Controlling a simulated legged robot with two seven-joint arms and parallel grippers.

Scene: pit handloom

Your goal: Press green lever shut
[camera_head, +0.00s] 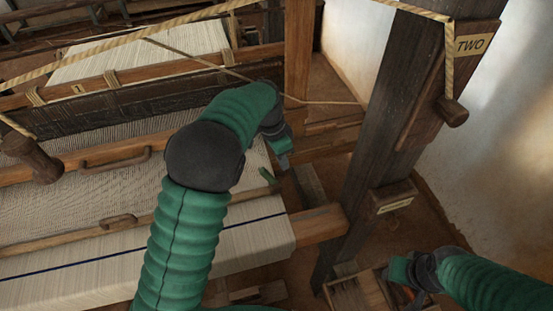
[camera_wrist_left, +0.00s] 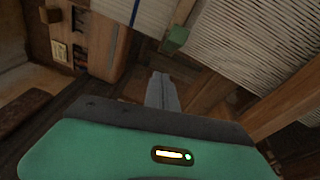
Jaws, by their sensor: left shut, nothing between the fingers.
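The green lever (camera_head: 268,176) is a small green piece at the right edge of the woven cloth, beside the loom's side beam. Its green end also shows in the left wrist view (camera_wrist_left: 176,40), above the fingers. My left gripper (camera_head: 284,162) is shut and empty, with its grey fingertips pointing down just right of the lever. In the left wrist view the shut fingers (camera_wrist_left: 162,92) are below the lever, with a gap showing between them in the picture; contact cannot be confirmed. My right gripper (camera_head: 390,276) is low at the right, and its fingers are too small to read.
The cloth (camera_head: 70,258) with a dark blue stripe spreads at the lower left. A dark wooden post (camera_head: 375,130) with a TWO sign (camera_head: 470,44) and rope stands right of my left gripper. A wooden box (camera_head: 350,294) sits low near my right gripper.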

